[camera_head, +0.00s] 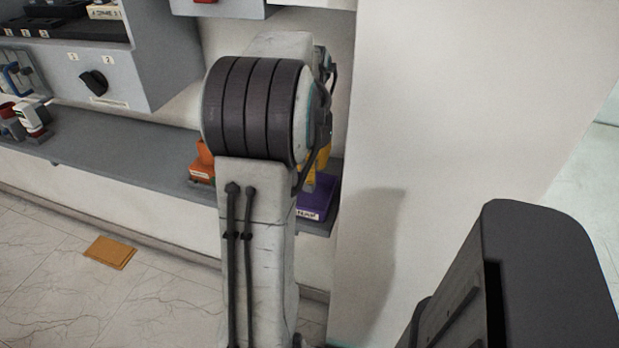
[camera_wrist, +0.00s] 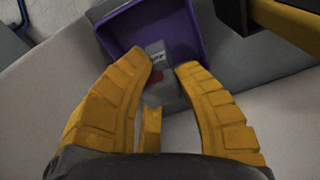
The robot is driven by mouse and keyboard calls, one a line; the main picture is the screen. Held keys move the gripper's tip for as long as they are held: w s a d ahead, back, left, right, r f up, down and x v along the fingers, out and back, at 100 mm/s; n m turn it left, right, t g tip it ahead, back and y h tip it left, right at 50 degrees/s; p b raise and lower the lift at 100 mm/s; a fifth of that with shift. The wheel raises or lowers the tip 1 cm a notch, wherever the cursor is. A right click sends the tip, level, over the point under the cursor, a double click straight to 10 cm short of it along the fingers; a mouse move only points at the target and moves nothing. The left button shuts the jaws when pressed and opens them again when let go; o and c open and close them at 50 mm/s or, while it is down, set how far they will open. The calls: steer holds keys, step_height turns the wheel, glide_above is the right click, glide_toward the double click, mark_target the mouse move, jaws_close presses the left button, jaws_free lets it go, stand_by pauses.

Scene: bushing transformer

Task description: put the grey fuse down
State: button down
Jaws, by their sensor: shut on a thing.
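In the wrist view, my gripper (camera_wrist: 167,68) has its yellow fingers shut on the grey fuse (camera_wrist: 157,50). The fuse is a small grey block with a dark-lettered label and a red patch. Its far end overlaps the inside of the purple bin (camera_wrist: 113,42); I cannot tell whether it touches the bin. In the head view, the purple bin (camera_head: 318,198) shows partly on the grey shelf, to the right of my arm. A yellow part of my gripper (camera_head: 322,160) shows just above it. My arm hides the fuse and most of the gripper there.
The grey shelf (camera_head: 130,147) runs along the wall. An orange bin (camera_head: 201,163) stands on it, left of my arm. Small red and white parts (camera_head: 30,118) lie at its left end. A panel with a black knob (camera_head: 93,82) hangs above. A white wall (camera_head: 450,110) is close on the right.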

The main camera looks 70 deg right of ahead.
steer(key=shift+f, duration=1.5)
steer(key=c, duration=1)
jaws_free()
steer(key=shift+f, duration=0.1)
steer(key=r, duration=0.4)
steer(key=r+p, duration=0.1)
steer(key=r, duration=0.3)
steer(key=a+r+p, duration=0.1)
steer(key=r, duration=0.3)
steer(key=shift+r, duration=0.15)
